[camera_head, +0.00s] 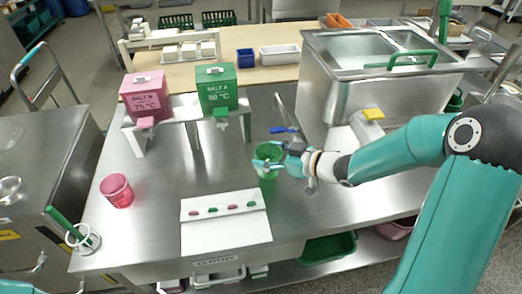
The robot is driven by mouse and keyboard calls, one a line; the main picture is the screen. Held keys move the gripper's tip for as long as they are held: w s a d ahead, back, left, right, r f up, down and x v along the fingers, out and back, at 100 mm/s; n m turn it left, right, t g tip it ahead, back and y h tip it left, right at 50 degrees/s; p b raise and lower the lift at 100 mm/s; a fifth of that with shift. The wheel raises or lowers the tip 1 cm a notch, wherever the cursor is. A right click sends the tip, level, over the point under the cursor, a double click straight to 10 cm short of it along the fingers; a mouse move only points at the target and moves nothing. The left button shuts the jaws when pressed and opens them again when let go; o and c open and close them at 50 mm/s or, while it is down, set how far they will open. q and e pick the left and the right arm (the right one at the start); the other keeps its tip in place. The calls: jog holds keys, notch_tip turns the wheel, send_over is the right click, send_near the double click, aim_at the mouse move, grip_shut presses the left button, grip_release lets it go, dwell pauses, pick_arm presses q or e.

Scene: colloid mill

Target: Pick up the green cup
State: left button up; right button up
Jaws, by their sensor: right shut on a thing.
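The green cup (269,154) stands at the middle of the steel table, behind the right end of the white board. My right gripper (264,163) reaches it from the right and is shut on it, with its fingers across the front of the cup. The fingers hide part of the cup, and I cannot tell whether its base touches the table. A pink cup (117,190) stands apart at the left of the table. My left gripper is not in view.
A pink box marked 75 °C (145,96) and a green box marked 80 °C (216,89) stand on a raised shelf behind. A white board (226,233) lies in front. A steel tank (350,85) stands at the back right. Bare table lies between the pink cup and the board.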

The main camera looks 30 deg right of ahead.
jog(key=shift+s+d, duration=0.3)
jog(key=shift+s, duration=0.2)
jog(key=shift+s+d, duration=0.25)
jog(key=shift+s, duration=0.2)
jog(key=shift+s, duration=0.1)
dwell(1.0)
